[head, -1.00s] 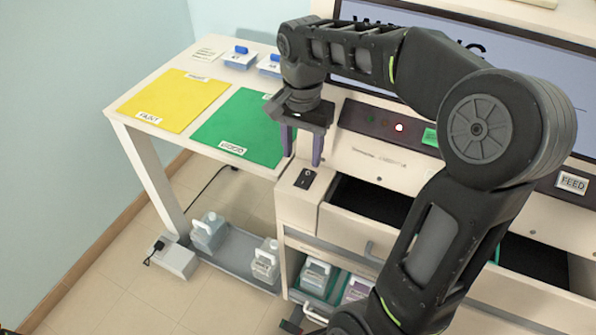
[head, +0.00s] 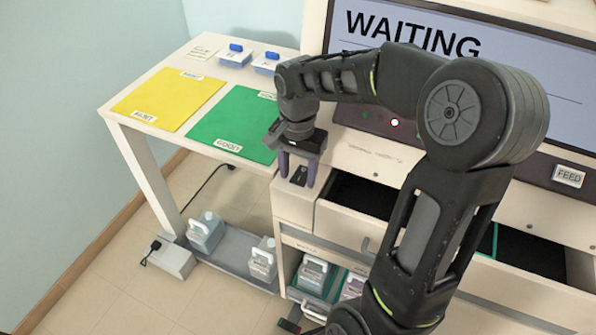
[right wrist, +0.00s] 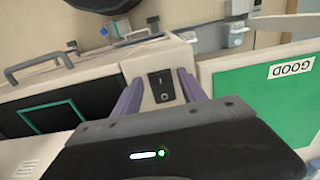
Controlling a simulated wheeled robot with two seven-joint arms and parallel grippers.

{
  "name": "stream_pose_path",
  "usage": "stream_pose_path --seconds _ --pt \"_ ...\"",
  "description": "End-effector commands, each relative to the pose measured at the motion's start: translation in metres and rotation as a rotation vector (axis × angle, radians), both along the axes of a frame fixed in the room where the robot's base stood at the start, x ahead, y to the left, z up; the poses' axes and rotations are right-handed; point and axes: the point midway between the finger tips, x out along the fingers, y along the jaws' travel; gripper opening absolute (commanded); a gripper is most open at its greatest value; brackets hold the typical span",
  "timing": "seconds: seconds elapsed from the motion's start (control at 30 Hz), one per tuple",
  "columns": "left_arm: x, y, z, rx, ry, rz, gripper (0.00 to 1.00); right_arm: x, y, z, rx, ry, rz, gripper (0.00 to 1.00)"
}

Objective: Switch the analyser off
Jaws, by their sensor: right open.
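The analyser (head: 350,155) is a cream cabinet with a large screen (head: 440,55) reading "WAITING" and a lit white lamp (head: 395,122) on its dark panel. A black rocker switch (head: 299,176) sits on the small ledge at its left front corner. My right gripper (head: 297,183) is open and empty, pointing down, its two purple fingers on either side of the switch in the head view. In the right wrist view the switch (right wrist: 161,87) shows between the fingers of the right gripper (right wrist: 158,92). Whether the fingers touch the ledge cannot be told. My left gripper is not in view.
A white side table holds a yellow mat (head: 168,98), a green mat (head: 232,124) and two blue-topped boxes (head: 235,55). Open drawers (head: 365,208) jut from the analyser's front. Bottles (head: 205,232) stand in a low tray. A FEED button (head: 569,176) is at the right.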

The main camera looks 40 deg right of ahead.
Motion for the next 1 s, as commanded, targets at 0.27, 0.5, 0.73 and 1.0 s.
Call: stream_pose_path --seconds 0.27,0.5,0.73,1.0 --pt "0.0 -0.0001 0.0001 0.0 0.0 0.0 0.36 0.0 0.0001 0.0002 0.0 0.001 0.001 0.41" --pt "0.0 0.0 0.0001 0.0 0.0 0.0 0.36 -0.0001 0.0002 0.0003 0.0 0.001 0.001 0.21" --pt "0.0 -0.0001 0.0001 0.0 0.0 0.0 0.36 -0.0001 0.0002 0.0004 0.0 0.001 0.001 0.02" --pt "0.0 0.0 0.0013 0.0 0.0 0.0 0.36 -0.0001 0.0 0.0011 0.002 0.002 0.001 0.0"
